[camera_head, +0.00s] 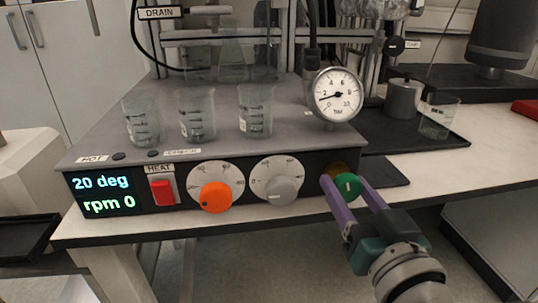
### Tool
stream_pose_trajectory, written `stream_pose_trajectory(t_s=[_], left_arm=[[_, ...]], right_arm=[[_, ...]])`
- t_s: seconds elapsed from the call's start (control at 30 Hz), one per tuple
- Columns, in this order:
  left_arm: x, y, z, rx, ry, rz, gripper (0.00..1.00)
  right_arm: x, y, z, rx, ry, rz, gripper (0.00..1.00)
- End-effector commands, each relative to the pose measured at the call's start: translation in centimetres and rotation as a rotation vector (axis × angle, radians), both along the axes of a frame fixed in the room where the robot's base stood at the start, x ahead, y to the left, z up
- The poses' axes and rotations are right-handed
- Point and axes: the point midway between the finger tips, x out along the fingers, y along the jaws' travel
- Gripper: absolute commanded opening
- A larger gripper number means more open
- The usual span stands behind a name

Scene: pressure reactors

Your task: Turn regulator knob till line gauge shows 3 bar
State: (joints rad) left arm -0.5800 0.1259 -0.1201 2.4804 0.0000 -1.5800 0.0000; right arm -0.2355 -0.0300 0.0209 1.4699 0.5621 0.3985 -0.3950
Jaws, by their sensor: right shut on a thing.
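The line gauge (338,94) is a round white dial standing at the front right of the grey hotplate housing. Its dark needle points left, seemingly between 0 and 2 on the bar scale; the exact reading is too small to tell. The green regulator knob (348,186) with a pale mark is at the right end of the black front panel. My right gripper (344,184) comes from the lower right, its purple fingers shut on the green knob from both sides. My left gripper is not in view.
The panel also holds an orange knob (216,197), a grey knob (282,190), a red heat switch (162,192) and a display (103,194) reading 20 deg and rpm 0. Glass beakers (197,115) stand on the housing top. Another beaker (437,116) stands right.

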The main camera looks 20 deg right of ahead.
Motion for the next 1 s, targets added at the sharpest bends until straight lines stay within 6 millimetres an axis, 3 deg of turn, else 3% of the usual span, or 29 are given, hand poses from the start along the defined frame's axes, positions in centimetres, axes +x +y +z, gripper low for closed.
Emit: stream_pose_trajectory(t_s=[0.03,0.33,0.67,1.0], left_arm=[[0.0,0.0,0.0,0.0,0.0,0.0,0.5],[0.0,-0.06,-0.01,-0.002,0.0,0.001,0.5],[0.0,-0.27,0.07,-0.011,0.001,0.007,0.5],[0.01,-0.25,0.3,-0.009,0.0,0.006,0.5]], right_arm=[[-0.01,0.0,0.0,0.0,0.0,0.0,0.34],[-0.01,0.0,-0.01,0.0,0.0,0.0,0.0],[-0.01,0.0,0.01,0.041,-0.01,0.0,0.0],[-0.01,-0.02,0.01,0.263,-0.063,0.0,0.0]])
